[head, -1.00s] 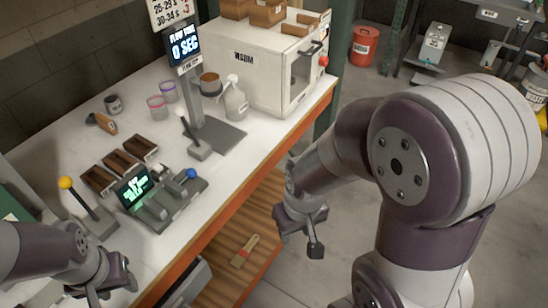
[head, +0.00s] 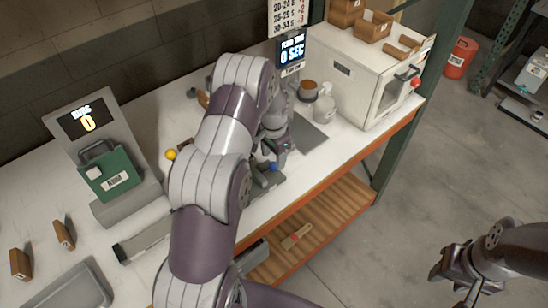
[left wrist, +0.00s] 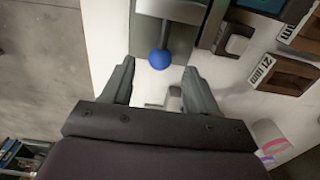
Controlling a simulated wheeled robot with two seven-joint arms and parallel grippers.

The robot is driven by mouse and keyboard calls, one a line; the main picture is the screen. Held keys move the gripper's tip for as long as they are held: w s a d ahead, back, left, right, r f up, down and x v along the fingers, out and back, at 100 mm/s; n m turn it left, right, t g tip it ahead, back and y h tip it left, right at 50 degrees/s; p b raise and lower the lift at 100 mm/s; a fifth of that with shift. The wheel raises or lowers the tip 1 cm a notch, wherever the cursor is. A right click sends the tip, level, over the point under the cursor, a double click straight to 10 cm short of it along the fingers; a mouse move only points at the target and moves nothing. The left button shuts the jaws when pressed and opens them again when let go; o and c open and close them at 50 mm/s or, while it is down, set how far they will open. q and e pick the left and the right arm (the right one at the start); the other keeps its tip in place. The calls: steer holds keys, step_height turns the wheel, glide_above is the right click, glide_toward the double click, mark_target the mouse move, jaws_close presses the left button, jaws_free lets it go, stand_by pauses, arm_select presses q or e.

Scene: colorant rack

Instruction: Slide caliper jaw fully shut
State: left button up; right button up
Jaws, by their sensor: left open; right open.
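The grey device with the blue ball knob, which looks like the caliper, is mostly hidden behind my left arm in the head view. Its blue knob (head: 272,167) shows just below my left gripper (head: 280,145). In the left wrist view, the blue knob (left wrist: 159,59) sits at the end of a grey bar (left wrist: 172,10), in the gap between the two open fingertips of my left gripper (left wrist: 158,72). No contact with the fingers is visible. My right gripper (head: 440,275) is open and empty over the floor, off the bench at the right.
The white oven-like box (head: 365,75) and a white pump bottle (head: 324,108) stand at the bench's right. The wooden shelf (head: 325,215) is below.

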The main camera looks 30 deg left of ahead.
mark_target(257, 174)
arm_select(q)
step_height(257, 174, down, 3)
steer(key=shift+r, duration=0.15)
steer(key=shift+f, duration=0.45)
jaws_close()
steer(key=s, duration=0.1)
steer(key=s+a, duration=0.1)
steer(key=s, duration=0.1)
steer(key=s+a+p, duration=0.1)
steer(key=s, duration=0.1)
steer(key=shift+s+a, duration=0.15)
steer(key=shift+s, duration=0.1)
steer(key=shift+w, duration=0.1)
steer(key=shift+c, duration=0.2)
jaws_free()
steer(key=shift+o, duration=0.2)
steer(key=shift+s, duration=0.2)
